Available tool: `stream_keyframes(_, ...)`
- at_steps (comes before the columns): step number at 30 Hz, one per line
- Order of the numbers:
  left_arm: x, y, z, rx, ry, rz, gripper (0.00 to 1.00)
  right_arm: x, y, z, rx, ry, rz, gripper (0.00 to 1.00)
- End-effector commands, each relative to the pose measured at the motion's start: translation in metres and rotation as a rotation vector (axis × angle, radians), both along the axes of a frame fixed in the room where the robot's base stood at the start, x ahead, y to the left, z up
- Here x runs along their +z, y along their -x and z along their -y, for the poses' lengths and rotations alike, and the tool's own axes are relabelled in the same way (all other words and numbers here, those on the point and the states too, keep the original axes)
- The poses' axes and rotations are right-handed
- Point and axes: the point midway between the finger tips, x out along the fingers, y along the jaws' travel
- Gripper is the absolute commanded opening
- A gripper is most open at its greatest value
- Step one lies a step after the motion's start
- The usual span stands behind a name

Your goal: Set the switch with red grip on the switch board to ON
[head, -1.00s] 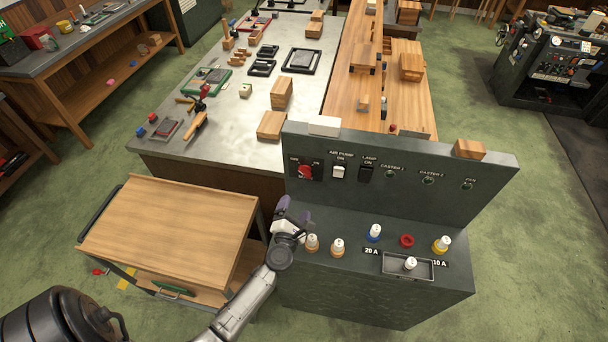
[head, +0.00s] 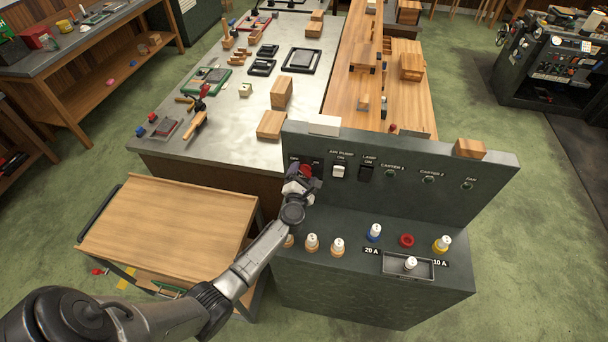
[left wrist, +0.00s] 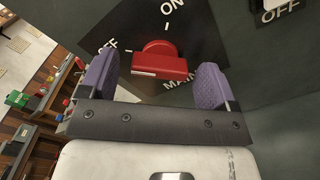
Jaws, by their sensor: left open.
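The red switch grip (head: 306,170) is at the left end of the switch board (head: 402,178). In the left wrist view the red grip (left wrist: 159,62) sits on a dark plate marked ON, OFF and MAIN, with its long bar lying roughly level in the picture. My left gripper (head: 300,184) is right in front of it and partly hides the switch in the head view. In the left wrist view the purple fingers of the left gripper (left wrist: 156,85) are open, one on each side of the red grip, with gaps to it. My right gripper does not show.
To the right on the board are the air pump switch (head: 339,172) and lamp switch (head: 367,173). A wooden cart (head: 170,225) stands to the left.

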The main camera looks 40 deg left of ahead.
Motion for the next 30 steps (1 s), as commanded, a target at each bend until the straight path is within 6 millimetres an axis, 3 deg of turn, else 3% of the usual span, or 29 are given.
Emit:
stream_keyframes(14, 0.0001, -0.0066, -0.0042, 0.0, -0.001, -0.001, 0.83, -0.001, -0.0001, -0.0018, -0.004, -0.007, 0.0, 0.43)
stream_keyframes(30, 0.0, -0.0064, -0.0042, 0.0, -0.001, -0.001, 0.34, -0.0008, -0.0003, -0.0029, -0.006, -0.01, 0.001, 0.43)
